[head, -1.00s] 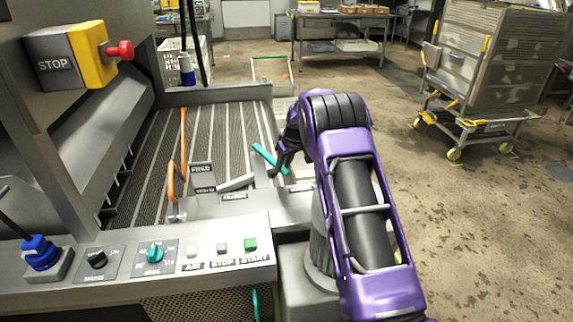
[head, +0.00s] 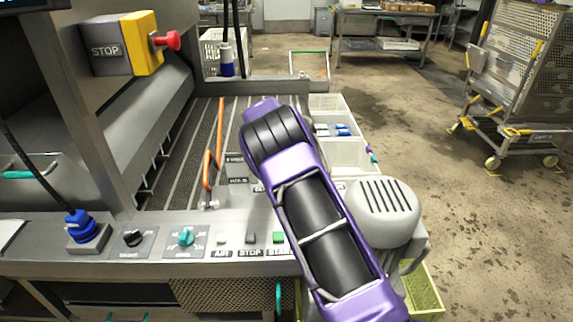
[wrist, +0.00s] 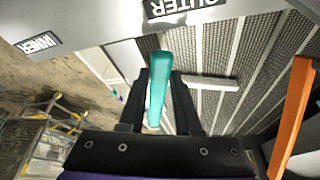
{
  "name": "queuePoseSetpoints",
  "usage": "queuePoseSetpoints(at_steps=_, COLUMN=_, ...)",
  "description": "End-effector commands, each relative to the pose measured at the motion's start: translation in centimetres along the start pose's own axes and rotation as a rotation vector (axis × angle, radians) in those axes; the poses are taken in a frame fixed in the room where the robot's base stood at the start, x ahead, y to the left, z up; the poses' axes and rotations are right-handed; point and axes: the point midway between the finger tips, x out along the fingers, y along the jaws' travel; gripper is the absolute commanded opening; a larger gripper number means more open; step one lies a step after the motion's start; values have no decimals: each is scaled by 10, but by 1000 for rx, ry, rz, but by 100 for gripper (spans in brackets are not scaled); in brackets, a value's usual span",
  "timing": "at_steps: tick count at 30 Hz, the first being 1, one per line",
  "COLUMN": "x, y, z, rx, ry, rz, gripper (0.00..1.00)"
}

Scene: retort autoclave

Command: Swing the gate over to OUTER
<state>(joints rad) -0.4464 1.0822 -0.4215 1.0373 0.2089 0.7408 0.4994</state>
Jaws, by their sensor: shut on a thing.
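The gate's teal handle (wrist: 157,85) stands between my gripper's two black fingers in the wrist view. My gripper (wrist: 158,90) is shut on it. A pale grey bar (wrist: 210,80), apparently part of the gate, extends to the right behind the fingers over the ribbed belt. In the head view my purple arm hides the gripper, handle and gate.
An orange lever (head: 211,160) stands left of my arm and also shows in the wrist view (wrist: 294,115). The panel has a green start button (head: 279,237) and knobs. A red stop knob (head: 168,41) juts out upper left. White bins (head: 345,153) stand right of the belt.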

Motion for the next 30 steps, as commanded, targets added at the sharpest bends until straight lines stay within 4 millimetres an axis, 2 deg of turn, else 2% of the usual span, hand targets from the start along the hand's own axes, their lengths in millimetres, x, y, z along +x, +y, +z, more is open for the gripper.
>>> queuePoseSetpoints(at_steps=6, x=0, y=-11, z=0, rx=55, ry=0, rz=21, gripper=0)
queuePoseSetpoints(at_steps=21, x=0, y=-13, z=0, rx=70, ry=-1, rz=27, gripper=0)
queuePoseSetpoints(at_steps=22, x=1, y=-13, z=0, rx=70, ry=-1, rz=27, gripper=38)
queuePoseSetpoints(at_steps=26, x=0, y=-13, z=0, rx=70, ry=-1, rz=27, gripper=61)
queuePoseSetpoints(at_steps=30, x=0, y=-13, z=-1, rx=70, ry=-1, rz=27, gripper=62)
